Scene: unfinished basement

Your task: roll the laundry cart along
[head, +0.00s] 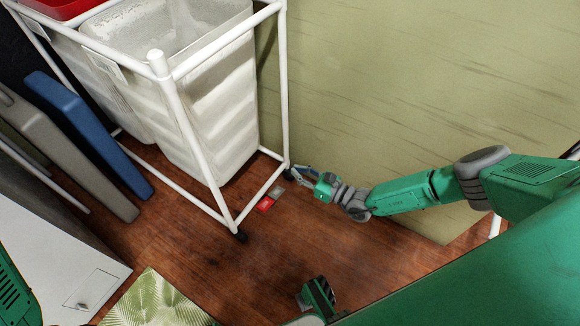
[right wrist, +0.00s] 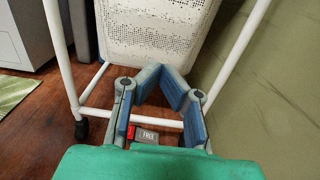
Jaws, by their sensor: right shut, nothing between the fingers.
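The laundry cart (head: 197,145) is a white tube frame on dark casters, standing at the upper left of the head view. It holds white bins (head: 215,120) and a red one (head: 58,8) at the far left corner. My right gripper (head: 296,173) is low, beside the foot of the cart's right post; I cannot tell whether it touches. In the right wrist view the blue-padded fingers (right wrist: 162,75) are shut and empty, in front of the perforated white bin (right wrist: 150,35) and near the cart's lower rail (right wrist: 100,113). My left gripper is out of view.
A pale green wall panel (head: 420,90) stands right of the cart. Blue (head: 90,130) and grey (head: 70,155) slabs lean at its left, near a white cabinet (head: 50,250). A red-and-grey item (head: 265,204) lies by the cart. A leaf-print mat (head: 150,302) lies in front; wooden floor between is clear.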

